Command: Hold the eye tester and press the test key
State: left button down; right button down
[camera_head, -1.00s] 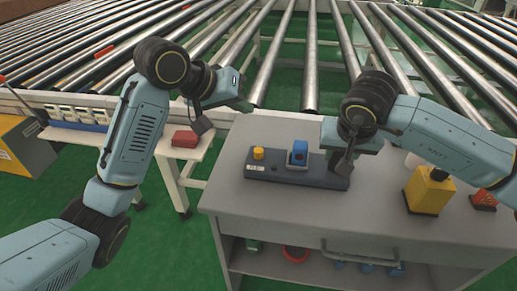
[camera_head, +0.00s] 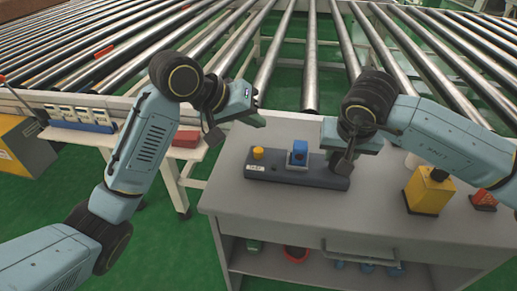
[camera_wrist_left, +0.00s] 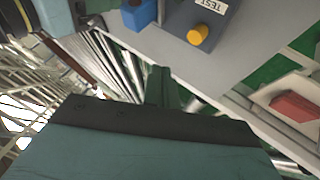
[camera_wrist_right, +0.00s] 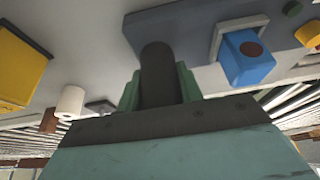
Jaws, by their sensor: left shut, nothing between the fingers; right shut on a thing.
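The eye tester (camera_head: 278,177) is a long dark grey box on the grey table, with a yellow test key (camera_head: 258,153) at its left end and a blue block (camera_head: 299,152) near its middle. In the left wrist view, a TEST label (camera_wrist_left: 212,5) lies beside the yellow key (camera_wrist_left: 197,34). My right gripper (camera_wrist_right: 158,85) is shut on the tester's upright black post (camera_wrist_right: 157,65) at its right end. My left gripper (camera_head: 258,110) is shut and empty, above and behind the yellow key, apart from it. Its fingertips show in the left wrist view (camera_wrist_left: 157,78).
A yellow block (camera_head: 428,192) and a red-orange piece (camera_head: 484,200) stand at the table's right. A side bench with a red box (camera_head: 186,138) is at left. A roller conveyor (camera_head: 310,60) runs behind. The table front is clear.

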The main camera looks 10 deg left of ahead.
aim_at(261, 149)
pick_arm(q)
jog(key=shift+f, duration=2.4)
jog(key=shift+f, duration=0.15)
jog(key=shift+f, duration=0.25)
jog(key=shift+f, duration=0.95)
pick_arm(e)
jog(key=shift+r, duration=0.1)
dwell(0.8)
pick_arm(q)
jog(key=shift+r, duration=1.35)
jog(key=shift+r, duration=2.55)
